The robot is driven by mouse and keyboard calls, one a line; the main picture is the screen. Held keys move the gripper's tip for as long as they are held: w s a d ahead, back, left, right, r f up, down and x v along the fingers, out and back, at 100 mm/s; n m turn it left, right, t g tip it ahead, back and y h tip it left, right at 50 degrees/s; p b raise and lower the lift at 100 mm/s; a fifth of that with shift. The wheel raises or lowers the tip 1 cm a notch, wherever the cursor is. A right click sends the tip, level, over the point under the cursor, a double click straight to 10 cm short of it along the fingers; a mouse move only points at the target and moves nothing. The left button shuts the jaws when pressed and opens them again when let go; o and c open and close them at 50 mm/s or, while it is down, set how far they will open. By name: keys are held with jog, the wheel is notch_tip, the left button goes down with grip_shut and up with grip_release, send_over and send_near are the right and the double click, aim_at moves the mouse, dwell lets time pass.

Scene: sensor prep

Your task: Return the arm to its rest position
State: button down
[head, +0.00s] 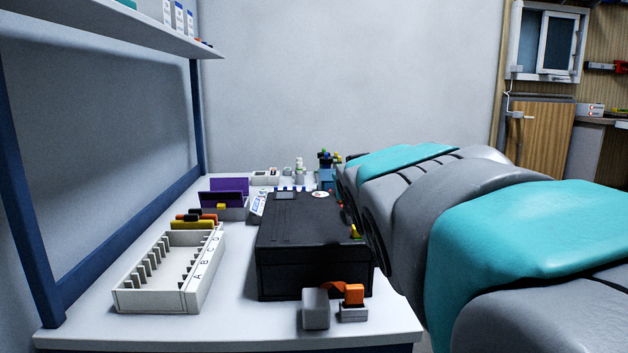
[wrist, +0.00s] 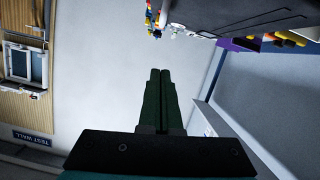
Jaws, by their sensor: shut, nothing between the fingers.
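My gripper (wrist: 159,72) shows in the wrist view as two dark fingers pressed together, with nothing between them. It points toward a plain pale wall and touches nothing that I can see. In the head view my grey and teal arm reaches in from the right, beside and partly over the right side of the workbench. The gripper itself cannot be made out in the head view; the arm hides that area.
A black box (head: 312,262) stands mid-bench (head: 240,325). A white lettered rack (head: 160,299) is left of it, purple holders (head: 222,190) behind. A grey cube (head: 316,309) and an orange-topped block (head: 354,295) lie in front. A shelf (head: 110,30) overhangs the left.

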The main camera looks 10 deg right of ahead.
jog(key=s+d+f+m+g+p, duration=0.15)
jog(key=s+f+g+p, duration=0.55)
jog(key=s+f, duration=0.75)
jog(key=s+a+f+g+y+p, duration=0.1)
jog(key=s+f+g, duration=0.3)
jog(key=s, duration=0.7)
jog(key=s+a+f+g+p, duration=0.1)
jog(key=s+f+g, duration=0.4)
jog(key=s, duration=0.5)
jog(key=shift+s+a+f+n+g+y+p, duration=0.2)
jog(key=shift+s+n+g+y+p, duration=0.2)
jog(key=shift+p, duration=0.4)
